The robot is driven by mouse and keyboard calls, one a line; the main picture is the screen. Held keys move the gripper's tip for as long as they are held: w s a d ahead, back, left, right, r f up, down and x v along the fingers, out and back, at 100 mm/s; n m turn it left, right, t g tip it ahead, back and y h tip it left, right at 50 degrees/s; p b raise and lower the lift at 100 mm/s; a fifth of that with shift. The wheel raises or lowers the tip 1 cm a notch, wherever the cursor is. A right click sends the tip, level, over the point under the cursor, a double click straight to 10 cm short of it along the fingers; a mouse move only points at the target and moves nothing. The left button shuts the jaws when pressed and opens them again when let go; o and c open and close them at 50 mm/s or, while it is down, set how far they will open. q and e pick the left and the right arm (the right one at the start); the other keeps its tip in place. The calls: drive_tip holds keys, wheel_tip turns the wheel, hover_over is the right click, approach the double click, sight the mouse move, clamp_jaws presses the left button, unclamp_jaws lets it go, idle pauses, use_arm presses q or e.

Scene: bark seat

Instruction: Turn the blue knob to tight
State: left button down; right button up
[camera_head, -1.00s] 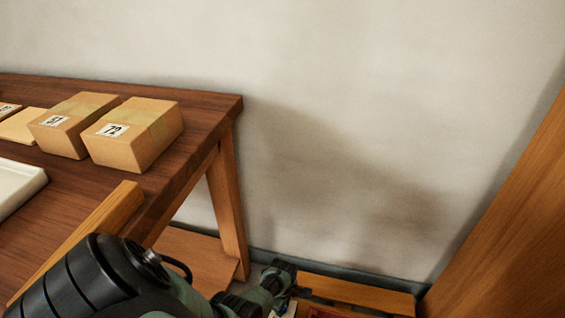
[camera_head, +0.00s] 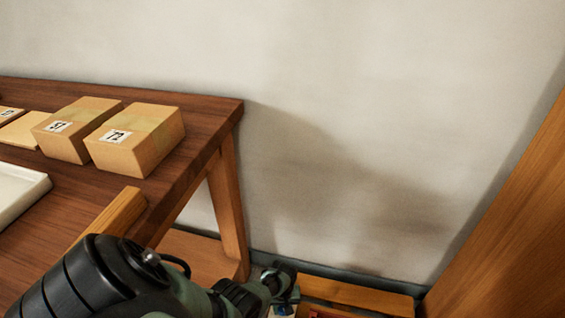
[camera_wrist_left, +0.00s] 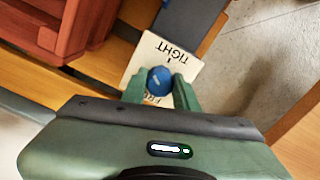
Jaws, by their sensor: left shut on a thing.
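The blue knob (camera_wrist_left: 159,81) sits on a cream plate (camera_wrist_left: 146,63) in the left wrist view. The plate reads "TIGHT" with a short dark mark at its far side. Other lettering at the near side is partly covered. The knob has a pale line on its top; its exact aim is hard to read. My left gripper (camera_wrist_left: 161,88) has a green finger on each side of the knob and is shut on it. In the head view my left gripper (camera_head: 283,286) is low, beyond the table's end, and the knob is hard to make out there. My right gripper is not in view.
A dark wooden table (camera_head: 190,150) holds numbered boxes (camera_head: 137,140) and a white tray (camera_head: 20,190). In the left wrist view a reddish wooden thing (camera_wrist_left: 60,25) stands close at the left. A wooden panel (camera_head: 510,220) rises at the right. A pale wall is behind.

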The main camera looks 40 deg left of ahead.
use_arm(q)
drive_tip(key=m, duration=0.5)
drive_tip(key=shift+s+m, duration=0.1)
drive_tip(key=shift+m, duration=0.2)
drive_tip(key=m, duration=0.5)
idle(0.4)
drive_tip(key=c, duration=1.1)
unclamp_jaws()
